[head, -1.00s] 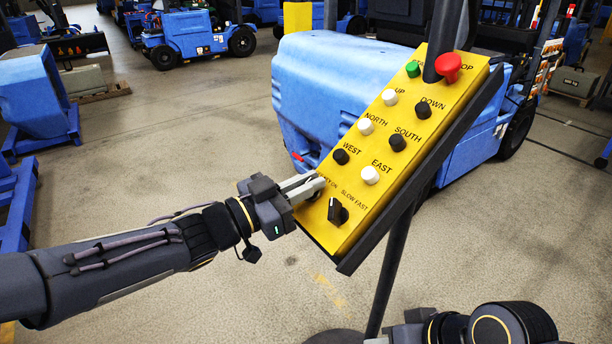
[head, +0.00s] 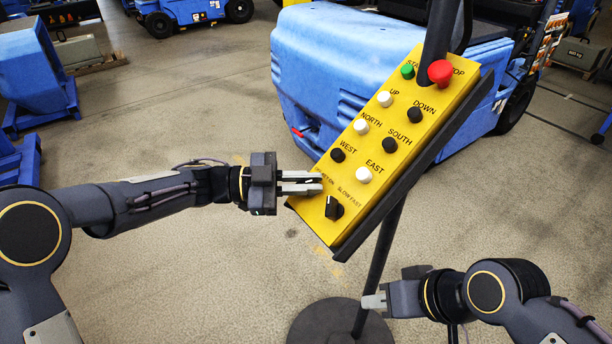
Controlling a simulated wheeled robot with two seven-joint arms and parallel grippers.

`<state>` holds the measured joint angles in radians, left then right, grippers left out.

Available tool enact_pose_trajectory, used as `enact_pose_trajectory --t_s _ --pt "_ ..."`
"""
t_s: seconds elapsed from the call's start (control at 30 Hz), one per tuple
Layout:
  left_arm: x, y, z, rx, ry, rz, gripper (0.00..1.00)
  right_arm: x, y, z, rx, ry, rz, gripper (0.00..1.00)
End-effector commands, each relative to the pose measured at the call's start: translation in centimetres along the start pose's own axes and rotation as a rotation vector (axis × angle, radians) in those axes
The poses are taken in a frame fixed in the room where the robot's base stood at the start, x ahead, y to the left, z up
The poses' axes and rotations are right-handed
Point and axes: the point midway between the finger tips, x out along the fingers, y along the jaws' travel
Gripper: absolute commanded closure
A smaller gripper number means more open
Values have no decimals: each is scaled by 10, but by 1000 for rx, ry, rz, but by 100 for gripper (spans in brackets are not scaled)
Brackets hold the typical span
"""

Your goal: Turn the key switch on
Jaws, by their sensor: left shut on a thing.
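The yellow control panel (head: 348,187) stands tilted on a dark post, with buttons and labels on its face. My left gripper (head: 318,184) is at the panel's lower left edge, its fingers shut on the key switch beside the partly covered "ON" label. The key switch itself is hidden by the fingers, so its angle cannot be seen. The black slow/fast selector knob (head: 334,208) is just below and right of the fingertips, apart from them. My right gripper (head: 374,302) is low, near the post, away from the panel; its jaw opening cannot be made out.
Above the key area are several black and white direction buttons, a green start button (head: 408,71) and a red stop button (head: 440,72). The post (head: 380,270) rises from a round dark base (head: 316,325). A blue vehicle (head: 330,75) stands behind.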

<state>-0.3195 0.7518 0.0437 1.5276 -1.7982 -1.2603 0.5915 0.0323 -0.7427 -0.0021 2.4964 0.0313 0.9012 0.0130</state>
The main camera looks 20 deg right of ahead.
Motion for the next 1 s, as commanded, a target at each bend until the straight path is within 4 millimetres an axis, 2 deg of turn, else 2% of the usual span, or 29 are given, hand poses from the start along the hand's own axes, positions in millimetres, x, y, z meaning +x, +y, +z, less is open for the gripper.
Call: enact_pose_trajectory --t_s 0.47,0.5,0.63,0.9,1.0 --pt "0 0 1 8 -1 12 100 -1 0 0 0 0 0 67" --pt "0 0 1 8 -1 12 85 -1 0 0 0 0 0 67" --pt "0 0 0 7 -1 12 68 -1 0 0 0 0 0 67" --pt "0 0 0 6 0 10 67 -1 0 0 0 0 0 67" --pt "-6 0 1 7 -2 8 67 0 0 0 0 0 0 67"
